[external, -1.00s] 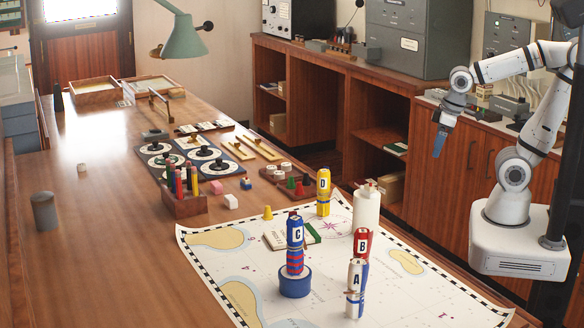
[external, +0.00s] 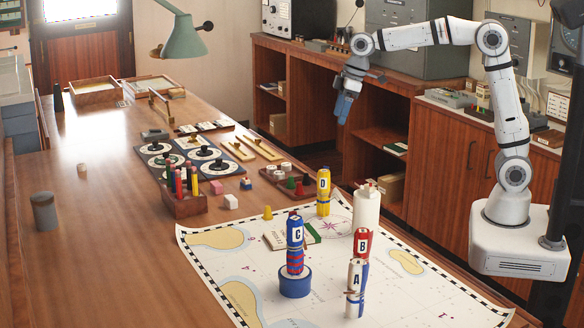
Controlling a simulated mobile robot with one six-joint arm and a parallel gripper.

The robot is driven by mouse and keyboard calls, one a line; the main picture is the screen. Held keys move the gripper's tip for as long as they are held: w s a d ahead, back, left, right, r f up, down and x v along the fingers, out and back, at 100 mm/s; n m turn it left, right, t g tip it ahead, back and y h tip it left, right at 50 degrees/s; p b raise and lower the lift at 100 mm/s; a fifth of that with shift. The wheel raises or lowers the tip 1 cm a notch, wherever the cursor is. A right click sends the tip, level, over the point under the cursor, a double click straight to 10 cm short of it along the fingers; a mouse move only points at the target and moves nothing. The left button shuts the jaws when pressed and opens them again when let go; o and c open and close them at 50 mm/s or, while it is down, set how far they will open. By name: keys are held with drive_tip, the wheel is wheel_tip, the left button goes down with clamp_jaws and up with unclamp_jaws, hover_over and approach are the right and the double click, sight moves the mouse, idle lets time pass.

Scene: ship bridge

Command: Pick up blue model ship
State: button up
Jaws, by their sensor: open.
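A small blue object (external: 246,184), which looks like the blue model ship, sits on the wooden table near the pink and white blocks, just left of the tray with small pieces. It is too small to make out in detail. My gripper (external: 343,112) has blue fingers pointing down. It is open and empty, in the air to the right of and beyond the table, in front of the wooden cabinets and well away from the blue object.
A pencil box (external: 184,205) and a dial panel (external: 170,160) stand left of the blue object. A small-piece tray (external: 270,174) is at its right. Figures marked A to D and a white cylinder (external: 367,208) stand on or beside the chart (external: 400,285). The table's left part is mostly clear.

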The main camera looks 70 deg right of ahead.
drive_tip(key=w+a+f+n, duration=0.1)
drive_tip(key=w+a+f, duration=0.1)
drive_tip(key=w, duration=0.5)
drive_tip(key=w+a+f+n, duration=0.1)
drive_tip(key=w+f, duration=0.1)
drive_tip(key=w, duration=0.6)
drive_tip(key=n+y, duration=0.2)
drive_tip(key=n, duration=0.1)
approach(245, 181)
drive_tip(key=shift+w+d+f, duration=0.7)
drive_tip(key=shift+w+f, duration=0.25)
drive_tip(key=shift+w, duration=0.05)
drive_tip(key=x, duration=0.4)
drive_tip(key=p+x, duration=0.1)
drive_tip(key=x, duration=0.1)
drive_tip(key=shift+s+a+f, duration=0.1)
drive_tip(key=shift+s+f, duration=0.15)
drive_tip(key=shift+f, duration=0.25)
drive_tip(key=shift+c, duration=0.3)
drive_tip(key=c, duration=1)
